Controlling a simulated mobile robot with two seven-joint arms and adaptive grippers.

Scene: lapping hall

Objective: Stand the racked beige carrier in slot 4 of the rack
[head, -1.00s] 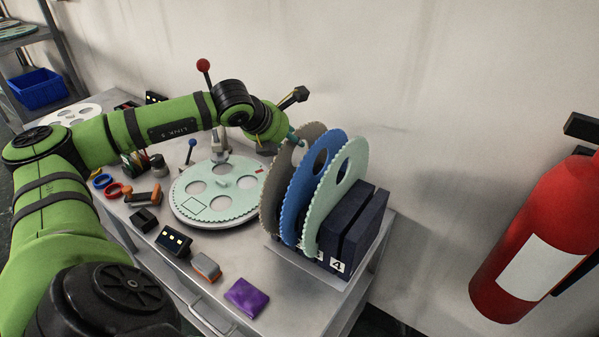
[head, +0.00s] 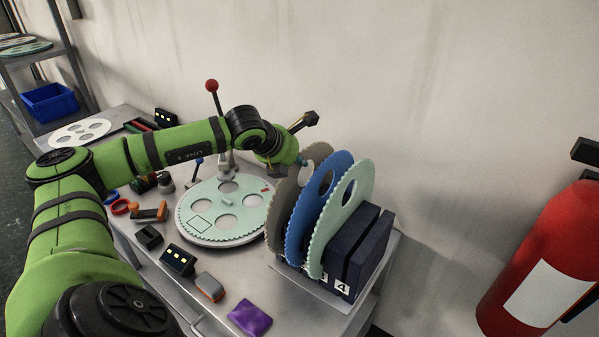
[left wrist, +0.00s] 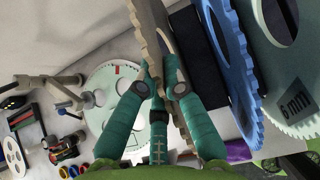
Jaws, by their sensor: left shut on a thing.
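The beige toothed carrier (head: 279,212) stands upright in the left part of the rack, beside a blue carrier (head: 305,215) and a mint carrier (head: 328,232). My left gripper (head: 302,161) is at its upper edge. In the left wrist view the gripper (left wrist: 160,82) is shut on the beige carrier (left wrist: 150,28), with a finger on each face. The dark rack (head: 376,262) carries a label 4 (head: 342,287) at its right end, and the gap above that label looks empty. The beige carrier's lower edge in the rack is hidden. My right gripper is not in view.
A round plate with a mint carrier (head: 213,226) lies left of the rack. A red-ball lever (head: 212,86) rises behind it. A black box with lights (head: 178,260), a grey-orange block (head: 209,287) and a purple pouch (head: 249,318) lie in front. A fire extinguisher (head: 535,265) stands right.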

